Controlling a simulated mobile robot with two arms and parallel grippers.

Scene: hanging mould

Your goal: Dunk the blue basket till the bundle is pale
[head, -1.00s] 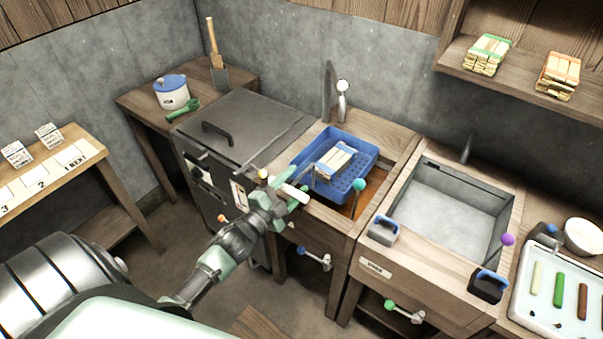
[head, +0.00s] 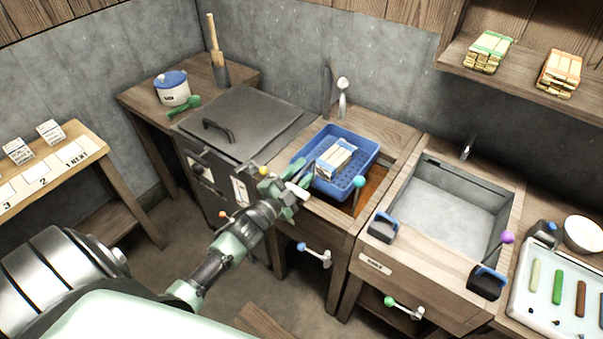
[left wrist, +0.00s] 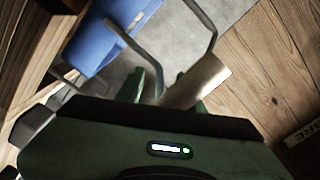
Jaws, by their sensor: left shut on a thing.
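The blue basket (head: 368,151) is over the brown-filled left basin (head: 373,187); I cannot tell how deep it sits. A pale cream bundle (head: 337,158) with a white band lies in it. My left gripper (head: 295,188) is at the basket's near left side, shut on its pale handle (head: 298,191). In the left wrist view the green fingers (left wrist: 165,88) are at the handle (left wrist: 196,84), with bent metal rods and part of the blue basket (left wrist: 100,40) beyond. My right gripper is not in view.
A grey lidded box (head: 245,122) stands left of the basin. An empty-looking grey sink (head: 450,205) is to the right, with a purple-knobbed lever (head: 507,238) nearby. A teal-knobbed lever (head: 359,181) stands at the left basin. Banded bundles (head: 487,50) lie on the shelf.

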